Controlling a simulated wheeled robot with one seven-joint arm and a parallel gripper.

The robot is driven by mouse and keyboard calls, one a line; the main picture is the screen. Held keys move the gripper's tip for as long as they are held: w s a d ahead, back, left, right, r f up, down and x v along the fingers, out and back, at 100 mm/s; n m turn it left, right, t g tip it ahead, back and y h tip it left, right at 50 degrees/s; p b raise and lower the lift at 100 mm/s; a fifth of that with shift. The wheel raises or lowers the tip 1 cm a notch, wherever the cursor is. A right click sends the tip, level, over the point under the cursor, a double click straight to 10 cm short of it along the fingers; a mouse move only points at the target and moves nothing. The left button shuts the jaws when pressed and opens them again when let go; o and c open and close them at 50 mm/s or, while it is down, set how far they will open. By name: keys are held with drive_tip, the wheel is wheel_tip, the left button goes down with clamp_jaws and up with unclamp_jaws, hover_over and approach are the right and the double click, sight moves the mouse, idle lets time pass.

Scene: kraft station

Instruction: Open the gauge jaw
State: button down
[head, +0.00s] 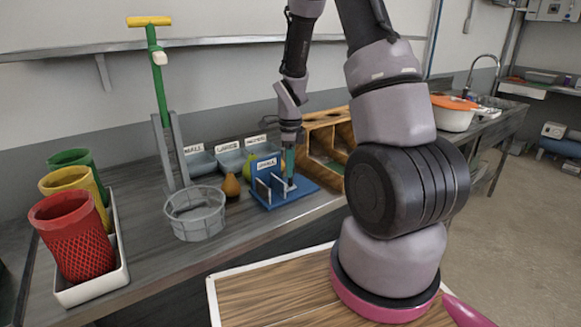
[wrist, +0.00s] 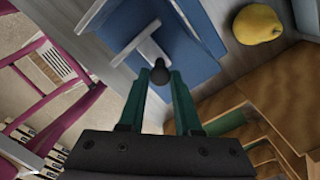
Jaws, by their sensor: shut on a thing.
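The gauge (head: 298,197) is a blue block with upright pale plates and a labelled back, standing on the grey bench in the head view. It also shows in the wrist view (wrist: 197,45), with a pale jaw plate (wrist: 146,49) across it. My gripper (head: 290,183) reaches down onto the right part of the gauge. In the wrist view its teal fingers (wrist: 158,80) are shut on a small dark round knob (wrist: 159,71) beside the jaw plate. The fingers hide the knob's lower part. The gap between the jaw plates is hard to judge.
A brown pear (head: 231,186) and a wire basket (head: 196,213) stand left of the gauge. A yellow fruit (wrist: 257,24) lies near it in the wrist view. Labelled trays (head: 201,164) stand behind, wooden bins (head: 325,139) to the right. Red, yellow and green cups stand far left.

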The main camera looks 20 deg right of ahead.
idle(0.4)
drive_tip(key=d, duration=0.1)
drive_tip(key=w+d, duration=0.1)
drive_tip(key=d, duration=0.3)
drive_tip(key=shift+w+d, duration=0.15)
drive_tip(key=shift+w, duration=0.15)
drive_tip(key=c, duration=0.6)
unclamp_jaws()
wheel_tip(320, 180, up, 11)
drive_tip(key=shift+f, duration=0.1)
